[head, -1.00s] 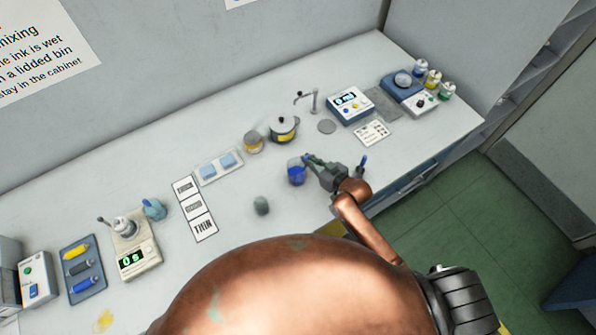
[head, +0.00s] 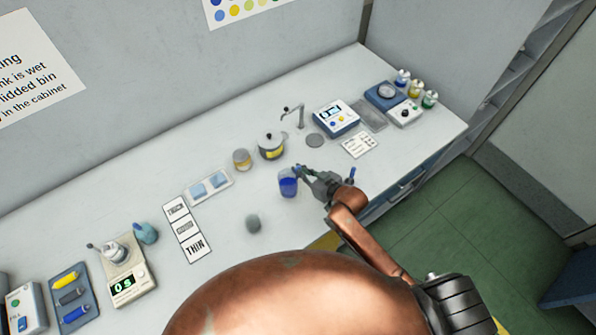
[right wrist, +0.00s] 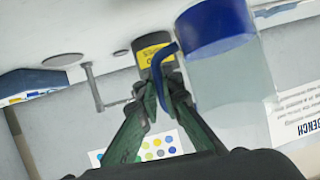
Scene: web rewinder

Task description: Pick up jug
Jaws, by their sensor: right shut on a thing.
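The jug (head: 288,183) is a clear vessel with blue liquid inside, near the middle of the bench in the head view. In the right wrist view the jug (right wrist: 225,75) looms large and inverted, with its blue handle (right wrist: 186,75) on its left side. My right gripper (head: 305,176) reaches the jug from its right. Its green fingers (right wrist: 165,88) are shut on the handle. The jug looks upright; whether its base is clear of the bench is hard to tell. My left gripper is not in view.

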